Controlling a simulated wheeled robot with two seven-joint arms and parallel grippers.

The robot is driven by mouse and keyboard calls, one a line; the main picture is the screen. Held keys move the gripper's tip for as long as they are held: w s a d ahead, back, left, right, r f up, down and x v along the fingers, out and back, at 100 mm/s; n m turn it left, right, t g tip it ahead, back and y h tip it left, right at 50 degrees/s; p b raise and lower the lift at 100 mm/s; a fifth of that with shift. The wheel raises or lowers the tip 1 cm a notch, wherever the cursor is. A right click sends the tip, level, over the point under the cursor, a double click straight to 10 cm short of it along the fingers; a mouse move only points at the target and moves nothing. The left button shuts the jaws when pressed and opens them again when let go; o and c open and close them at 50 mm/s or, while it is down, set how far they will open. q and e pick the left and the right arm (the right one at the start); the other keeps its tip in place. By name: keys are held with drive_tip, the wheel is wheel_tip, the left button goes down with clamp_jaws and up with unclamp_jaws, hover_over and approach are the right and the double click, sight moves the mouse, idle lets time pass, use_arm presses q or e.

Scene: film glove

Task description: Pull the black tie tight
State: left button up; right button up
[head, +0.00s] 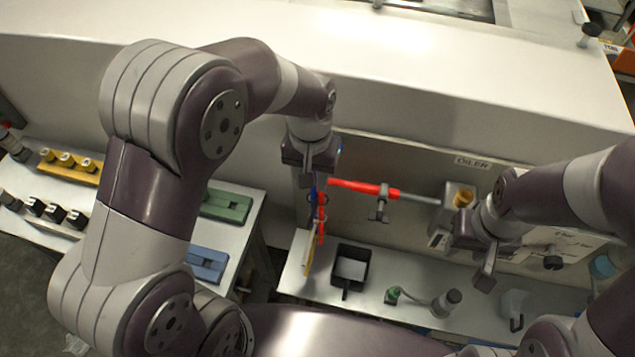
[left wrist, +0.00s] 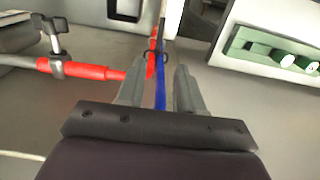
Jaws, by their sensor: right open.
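The black tie (left wrist: 155,57) is a small dark loop around the red and blue lines in the left wrist view; how tight it sits is too small to tell. The blue line (left wrist: 160,92) runs down between my left fingers. The red hose (left wrist: 95,72) joins from the left, and it also shows in the head view (head: 360,187). My left gripper (left wrist: 161,66) is open, its fingers on either side of the blue line, just short of the tie. In the head view my left wrist partly hides this spot. My right gripper (head: 487,268) is open and empty, right of the hose.
A clamp (head: 379,208) holds the red hose to the panel. A black square tray (head: 350,283) sits on the shelf below. A grey box (head: 457,200) stands under the OILER label (head: 472,162). Green (head: 226,207) and blue (head: 207,263) blocks lie on the left table.

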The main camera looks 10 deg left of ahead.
use_arm(q)
approach(312, 219)
drive_tip(key=shift+s+a+f, duration=0.1)
drive_tip(key=shift+s+f, duration=0.05)
drive_tip(key=shift+s, duration=0.4)
drive_tip(key=f, duration=0.4)
drive_tip(key=w+f, duration=0.1)
drive_tip(key=f, duration=0.1)
drive_tip(key=shift+f, duration=0.3)
drive_tip(key=shift+s+f, duration=0.15)
drive_tip(key=shift+s, duration=0.05)
use_arm(e)
drive_tip(key=shift+s+r, duration=0.35)
drive_tip(key=shift+s, duration=0.4)
use_arm(q)
drive_tip(key=shift+w, duration=0.1)
use_arm(e)
drive_tip(key=shift+w, duration=0.1)
use_arm(q)
clamp_jaws()
